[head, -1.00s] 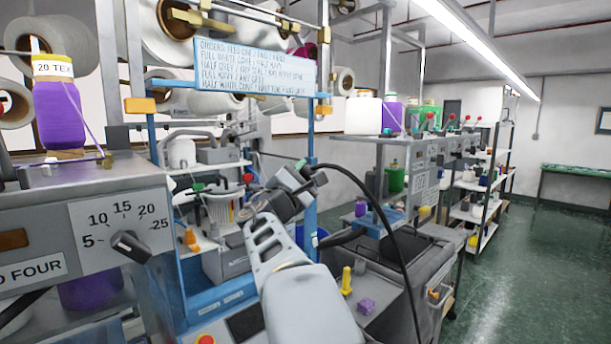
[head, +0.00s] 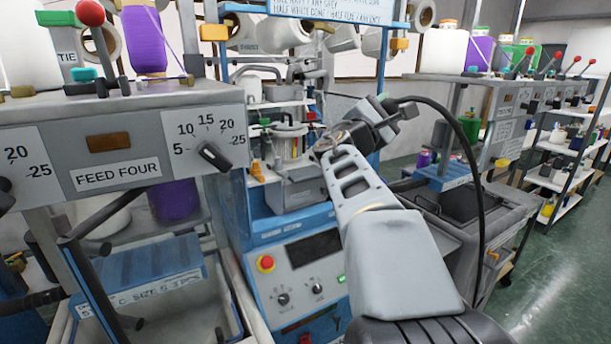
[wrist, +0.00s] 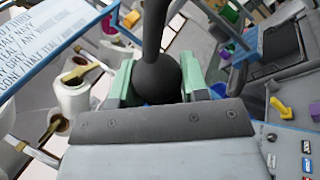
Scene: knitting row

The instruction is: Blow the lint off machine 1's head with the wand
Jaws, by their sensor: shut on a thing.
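My gripper (head: 386,116) is raised in front of the blue-framed knitting machine in the head view. In the wrist view its two pale green fingers (wrist: 158,84) are shut on the black wand (wrist: 156,72), whose round body sits between them. A black hose (head: 462,125) loops from the gripper down to the right. The machine's head (head: 289,143), a round ringed part on the blue frame, is left of my gripper and apart from it in the picture. Lint cannot be made out at this size. The wand's tip is not clear in the head view.
The FEED FOUR panel (head: 118,172) with dials and levers stands close at left. A blue control panel (head: 300,265) with a red button is below the head. A grey bin (head: 470,205) and shelves (head: 570,150) are at right. Green floor (head: 545,270) is open at far right.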

